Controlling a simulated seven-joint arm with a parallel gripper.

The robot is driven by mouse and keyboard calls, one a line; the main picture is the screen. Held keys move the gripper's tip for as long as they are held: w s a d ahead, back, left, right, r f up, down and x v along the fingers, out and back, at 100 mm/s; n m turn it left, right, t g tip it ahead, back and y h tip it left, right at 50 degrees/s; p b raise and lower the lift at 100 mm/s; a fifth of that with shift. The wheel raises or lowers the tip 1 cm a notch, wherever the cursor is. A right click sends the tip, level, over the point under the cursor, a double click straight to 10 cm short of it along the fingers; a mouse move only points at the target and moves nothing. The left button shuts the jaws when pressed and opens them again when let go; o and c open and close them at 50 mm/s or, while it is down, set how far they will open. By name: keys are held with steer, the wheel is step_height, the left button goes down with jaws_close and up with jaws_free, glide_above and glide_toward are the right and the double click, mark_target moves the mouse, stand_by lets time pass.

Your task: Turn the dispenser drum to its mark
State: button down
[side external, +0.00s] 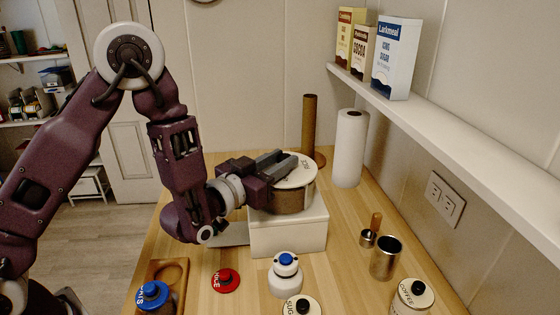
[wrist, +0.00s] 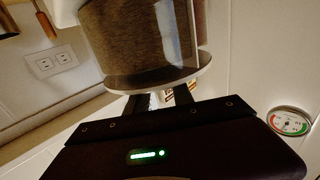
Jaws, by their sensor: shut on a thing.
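The dispenser drum (side external: 285,198) is a brownish, see-through cylinder with a white, lettered lid (side external: 298,173). It sits on a white box-shaped base (side external: 288,236) on the wooden counter. My gripper (side external: 282,164) reaches in from the left, lying across the top of the lid. Its jaws are shut on a part of the drum's top that the fingers hide. In the wrist view the drum (wrist: 145,40) appears upside down, with the lid rim (wrist: 165,82) close to my fingers (wrist: 160,100). I cannot make out the mark.
A paper towel roll (side external: 349,148) and a brown upright roll (side external: 309,125) stand behind the drum. A shelf (side external: 450,125) with boxes runs along the right wall.

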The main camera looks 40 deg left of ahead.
steer(key=shift+r, duration=0.1)
steer(key=c, duration=1.1)
jaws_free()
steer(key=shift+s, duration=0.35)
steer(key=shift+s+a+r, duration=0.1)
steer(key=shift+s+r, duration=0.2)
steer(key=shift+s, duration=0.25)
steer(key=shift+s+r, duration=0.3)
steer(key=shift+s, duration=0.25)
step_height(320, 180, up, 6)
steer(key=shift+f, duration=0.15)
